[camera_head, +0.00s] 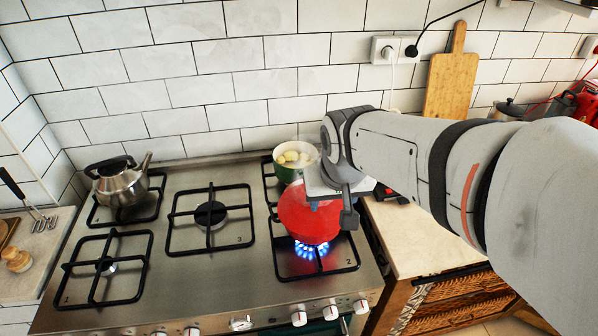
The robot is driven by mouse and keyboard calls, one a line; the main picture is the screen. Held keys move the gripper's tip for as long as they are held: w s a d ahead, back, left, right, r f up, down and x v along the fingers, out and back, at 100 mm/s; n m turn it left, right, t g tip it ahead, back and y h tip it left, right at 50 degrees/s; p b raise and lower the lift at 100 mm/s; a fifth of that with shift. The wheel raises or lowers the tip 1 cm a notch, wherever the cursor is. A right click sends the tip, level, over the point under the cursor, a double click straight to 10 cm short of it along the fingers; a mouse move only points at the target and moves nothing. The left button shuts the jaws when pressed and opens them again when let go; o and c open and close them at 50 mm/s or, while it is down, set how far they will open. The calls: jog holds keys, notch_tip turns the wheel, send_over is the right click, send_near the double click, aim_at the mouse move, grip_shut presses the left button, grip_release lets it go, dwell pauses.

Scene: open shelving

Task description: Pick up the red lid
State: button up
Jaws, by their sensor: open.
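The red lid (306,218) is a rounded, bright red shape over the lit front right burner. I cannot tell where the lid ends and any red pot under it begins. My gripper (333,206) is open, pointing down right over the lid's right side. One dark finger shows in front of the red surface. My gripper hides the lid's top and any knob, and I cannot tell whether it touches them.
Blue flame (311,248) burns under the red cookware. A green pot (289,163) with pale round food stands just behind. A steel kettle (122,184) sits at the back left. The middle burner (210,218) and front left burner (107,265) are free.

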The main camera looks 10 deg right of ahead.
jog(key=shift+m+t, duration=0.3)
jog(key=shift+m, duration=0.1)
jog(key=shift+w+a+f, duration=0.1)
jog(key=shift+w+f, duration=1.7)
jog(key=shift+w, duration=0.25)
jog(key=shift+w+a+f, duration=0.1)
jog(key=shift+w+f, duration=1.75)
jog(key=shift+w, duration=0.25)
jog(key=shift+w+f, duration=1.8)
jog(key=shift+w, duration=0.25)
jog(key=shift+c, duration=0.4)
grip_shut()
